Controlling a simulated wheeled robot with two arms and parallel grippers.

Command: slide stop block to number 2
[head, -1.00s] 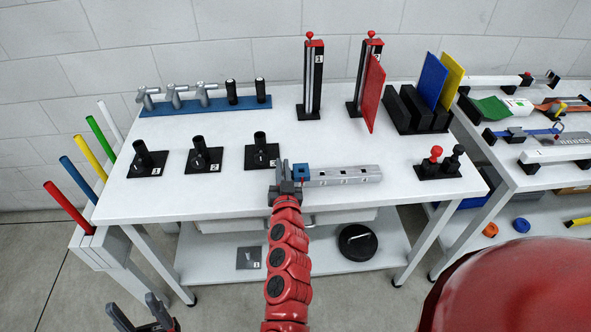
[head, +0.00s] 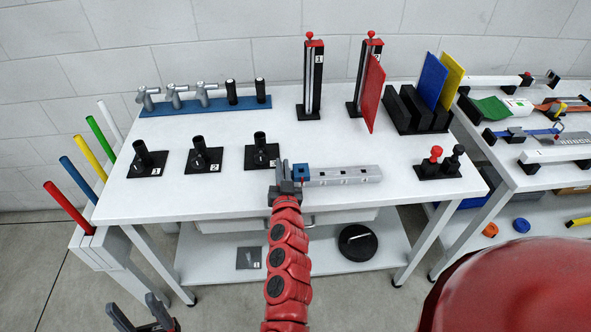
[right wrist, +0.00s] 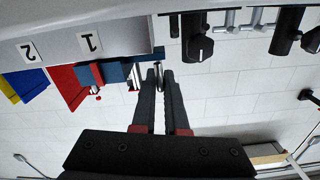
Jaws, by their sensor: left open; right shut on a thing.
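The blue stop block (head: 302,171) sits at the left end of the grey slotted rail (head: 345,175) on the white table. My right gripper (head: 286,173) is at the block's left side, shut on it; the exact contact is hard to see. In the right wrist view the picture is inverted: the block (right wrist: 115,72) shows beside the fingertips (right wrist: 160,72). There the number 1 label (right wrist: 90,42) is nearer the block and the number 2 label (right wrist: 28,50) is farther along. My left gripper (head: 146,318) is open and empty, low in front of the table.
Black posts on numbered bases (head: 203,158) stand left of the rail. Two upright column stands (head: 312,80) and a rack with coloured plates (head: 410,110) stand behind. Red and black knobs (head: 437,165) stand to the right. The table in front of the rail is clear.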

